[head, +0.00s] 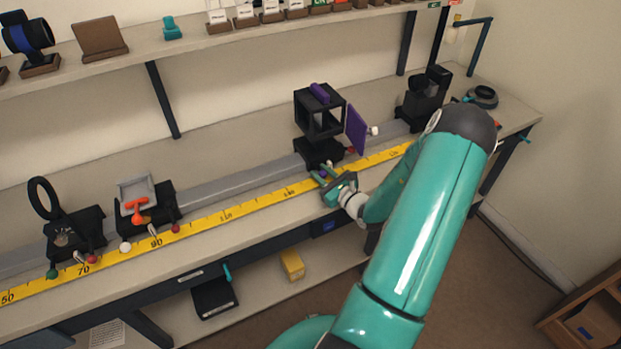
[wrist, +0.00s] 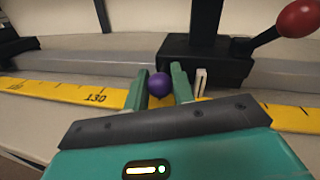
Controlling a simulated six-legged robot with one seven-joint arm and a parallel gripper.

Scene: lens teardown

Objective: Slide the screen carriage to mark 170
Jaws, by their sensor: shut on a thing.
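A black carriage (head: 318,152) sits on the grey rail, carrying an open box frame (head: 319,112) and an upright purple panel (head: 356,130) on its right side; I take it as the screen carriage. My gripper (head: 325,175) is at its front, just right of the 130 mark. In the wrist view the fingers (wrist: 160,88) are closed around a round purple knob (wrist: 160,85). The carriage base (wrist: 205,62) is just behind, with a white pointer (wrist: 201,82) right of the fingers. The yellow scale (head: 255,205) runs along the rail; its right-hand numbers are too small to read.
A ring carriage (head: 75,235) and a carriage with a grey plate (head: 147,207) stand left. A black unit (head: 424,98) stands at the rail's right end. The rail (head: 378,135) looks clear between. A red-tipped lever (wrist: 298,18) sticks out from the carriage's right.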

